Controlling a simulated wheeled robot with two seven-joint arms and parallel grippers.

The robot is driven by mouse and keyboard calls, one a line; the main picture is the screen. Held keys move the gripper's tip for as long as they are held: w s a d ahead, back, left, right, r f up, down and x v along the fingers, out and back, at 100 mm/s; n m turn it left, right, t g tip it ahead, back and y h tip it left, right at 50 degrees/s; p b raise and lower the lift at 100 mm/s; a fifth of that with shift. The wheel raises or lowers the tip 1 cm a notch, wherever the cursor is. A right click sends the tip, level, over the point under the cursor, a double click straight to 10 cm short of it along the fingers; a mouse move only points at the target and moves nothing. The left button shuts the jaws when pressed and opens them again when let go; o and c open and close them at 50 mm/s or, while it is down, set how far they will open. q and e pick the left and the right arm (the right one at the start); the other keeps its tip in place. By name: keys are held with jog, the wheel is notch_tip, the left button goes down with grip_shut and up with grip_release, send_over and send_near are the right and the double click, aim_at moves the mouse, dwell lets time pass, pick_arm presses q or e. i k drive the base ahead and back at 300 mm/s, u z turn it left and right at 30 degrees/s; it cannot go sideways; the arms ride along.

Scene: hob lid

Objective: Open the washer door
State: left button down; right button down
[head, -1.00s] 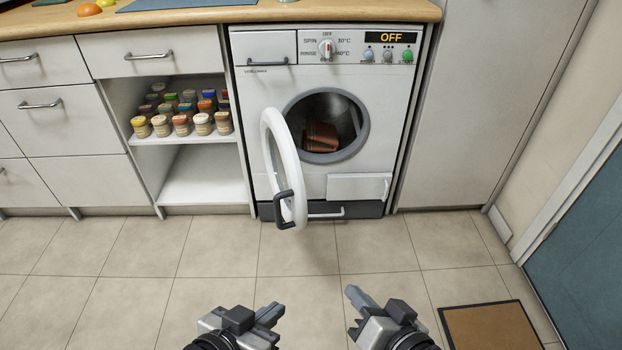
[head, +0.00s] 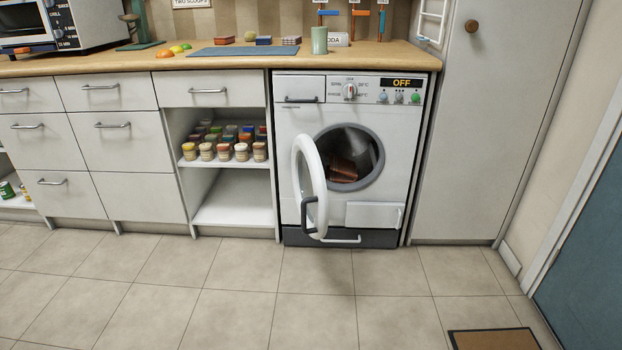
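The washer (head: 300,120) stands under the counter, right of the open shelf, and its display reads OFF. Its round white-rimmed door (head: 299,170) stands wide open, swung out to the left, with a dark handle (head: 307,215) on its free edge. The grey-rimmed drum opening (head: 376,146) is uncovered, and a reddish-brown item (head: 344,170) lies inside. Neither of my grippers is in the head view now.
The tiled floor (head: 230,315) before the washer is clear. A brown mat (head: 494,339) lies at the lower right. Jars (head: 224,152) fill the shelf's upper level. A tall cabinet (head: 490,130) stands right of the washer, and a blue door (head: 590,240) is at far right.

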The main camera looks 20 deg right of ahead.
aim_at(317, 228)
jog(key=z, duration=0.8)
jog(key=i, duration=1.35)
jog(key=u, duration=0.55)
